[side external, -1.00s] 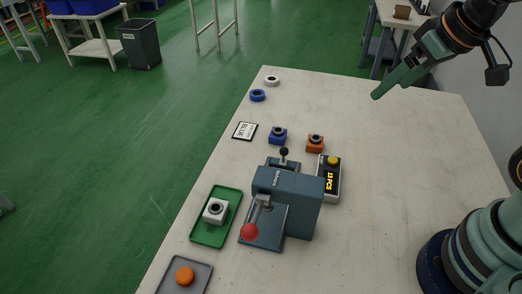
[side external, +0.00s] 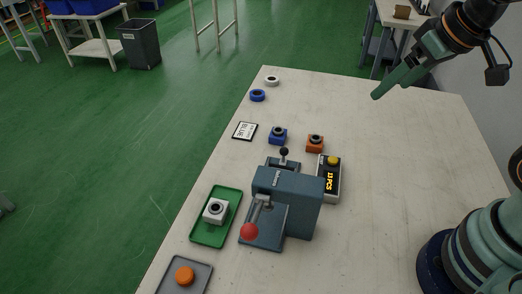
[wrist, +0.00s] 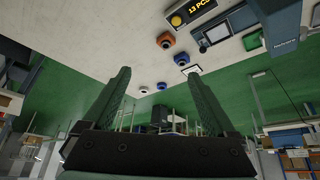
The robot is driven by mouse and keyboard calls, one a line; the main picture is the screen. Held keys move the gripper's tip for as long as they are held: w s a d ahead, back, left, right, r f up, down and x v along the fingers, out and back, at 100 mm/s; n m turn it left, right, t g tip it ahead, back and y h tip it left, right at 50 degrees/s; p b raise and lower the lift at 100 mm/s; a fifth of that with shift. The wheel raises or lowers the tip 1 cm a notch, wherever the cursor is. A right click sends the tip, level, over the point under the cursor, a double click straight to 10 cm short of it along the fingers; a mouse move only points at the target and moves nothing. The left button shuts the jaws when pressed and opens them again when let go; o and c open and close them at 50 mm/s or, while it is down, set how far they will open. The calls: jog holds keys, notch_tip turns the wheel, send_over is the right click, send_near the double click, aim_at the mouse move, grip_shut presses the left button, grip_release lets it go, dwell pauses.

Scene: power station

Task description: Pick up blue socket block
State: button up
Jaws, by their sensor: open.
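The blue socket block (side external: 278,135) sits upright on the table, left of an orange socket block (side external: 315,143). In the wrist view the blue block (wrist: 180,59) lies beyond my fingertips, near the orange block (wrist: 165,40). A white socket block (side external: 216,211) sits in a green tray (side external: 196,236) at the table's left edge. My gripper (side external: 376,96) is in the air above the right side of the table, well apart from the blue block. In the wrist view my gripper (wrist: 160,72) has its two fingers spread with nothing between them.
A blue-grey press (side external: 290,195) with a red-knobbed lever stands in front of the blocks. A counter box (side external: 328,180) stands beside it. A label card (side external: 245,131), a blue ring (side external: 257,95) and a white ring (side external: 271,80) lie left and behind.

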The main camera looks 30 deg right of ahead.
jog(key=shift+o, duration=0.7)
jog(key=m+g, duration=0.6)
jog(key=m, duration=1.2)
send_over(278, 130)
notch_tip(278, 130, down, 13)
notch_tip(278, 130, down, 12)
jog(key=shift+d+r, duration=0.1)
jog(key=shift+r, duration=0.1)
jog(key=c, duration=1.2)
